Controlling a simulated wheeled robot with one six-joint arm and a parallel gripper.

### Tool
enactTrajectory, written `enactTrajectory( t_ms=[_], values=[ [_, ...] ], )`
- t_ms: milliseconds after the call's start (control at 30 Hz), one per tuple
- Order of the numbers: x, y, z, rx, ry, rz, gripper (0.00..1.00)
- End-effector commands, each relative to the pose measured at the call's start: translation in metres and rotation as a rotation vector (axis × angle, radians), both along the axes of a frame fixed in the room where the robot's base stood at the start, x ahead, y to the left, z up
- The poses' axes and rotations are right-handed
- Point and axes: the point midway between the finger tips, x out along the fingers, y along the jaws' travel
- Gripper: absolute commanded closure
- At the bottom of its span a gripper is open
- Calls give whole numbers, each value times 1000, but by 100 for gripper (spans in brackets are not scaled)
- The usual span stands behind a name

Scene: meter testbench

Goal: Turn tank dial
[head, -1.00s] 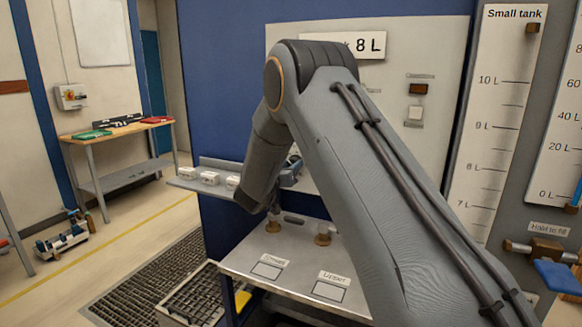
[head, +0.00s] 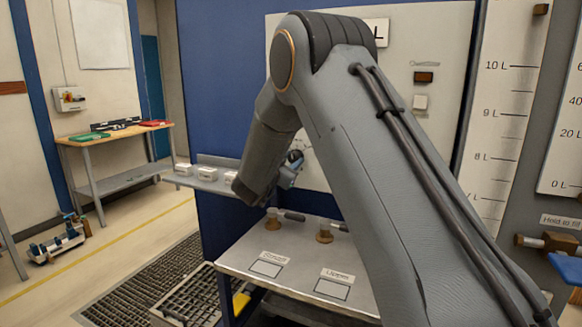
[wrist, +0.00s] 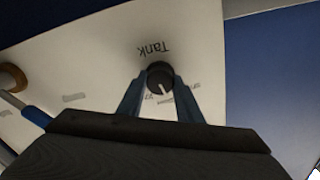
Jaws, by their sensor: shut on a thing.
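The tank dial (wrist: 159,73) is a round dark knob with a pale pointer line, on a white panel (wrist: 90,60) under the word "Tank", which appears upside down in the wrist view. My gripper (wrist: 160,84) has one blue-grey finger on each side of the dial and is shut on it. Small labels around the dial are partly covered by the fingers and too small to read.
A bench (head: 235,262) with two brass-coloured fittings stands below the panel. A small shelf (head: 210,183) with white boxes is to the left. A "Hold to fill" lever (head: 550,241) and tank scales (head: 498,130) are at the right. A floor grate (head: 140,285) lies front left.

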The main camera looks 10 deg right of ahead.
Motion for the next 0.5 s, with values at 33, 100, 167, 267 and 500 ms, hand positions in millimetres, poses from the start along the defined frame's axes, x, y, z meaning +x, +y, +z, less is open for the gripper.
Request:
enactTrajectory(
  t_ms=[33,100,167,267,500],
  values=[
    [1,0,-1,25,-19,0,90],
    [1,0,-1,58,-43,0,90],
    [1,0,-1,81,-60,0,90],
    [1,0,0,113,-84,-1,90],
    [0,0,1,152,-113,0,90]
  ],
)
